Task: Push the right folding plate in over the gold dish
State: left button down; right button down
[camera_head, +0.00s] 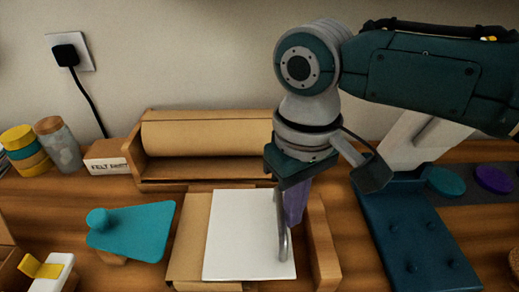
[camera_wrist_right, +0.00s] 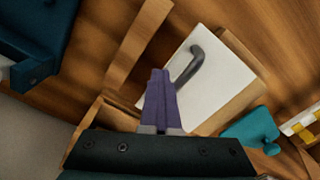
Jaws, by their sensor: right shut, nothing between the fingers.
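A white plate (camera_head: 235,235) with a grey bar handle (camera_head: 282,235) lies flat over a tan wooden base (camera_head: 188,245) in the head view. The plate also shows in the right wrist view (camera_wrist_right: 218,85). I cannot tell whether it is the right folding plate. No gold dish shows. My right gripper (camera_head: 294,208), with purple fingers, is shut and empty, pointing down by the plate's right edge and the handle. In the right wrist view its fingertips (camera_wrist_right: 160,75) are close to the handle; contact is unclear. My left gripper is not in view.
A wooden rail (camera_head: 322,245) stands right of the plate. A wooden holder with a tan roll (camera_head: 205,135) is behind. A teal plate with a knob (camera_head: 140,230) lies left. A dark blue pegged board (camera_head: 415,235) lies right. Clear table is narrow.

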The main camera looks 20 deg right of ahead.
dwell(0.3)
jog(key=s+d+p, duration=0.2)
jog(key=d+p, duration=0.3)
jog(key=d, duration=0.4)
notch_tip(320, 180, up, 10)
jog(key=p, duration=1)
jog(key=shift+p, duration=0.3)
jog(key=shift+a, duration=0.1)
jog(key=shift+a, duration=0.1)
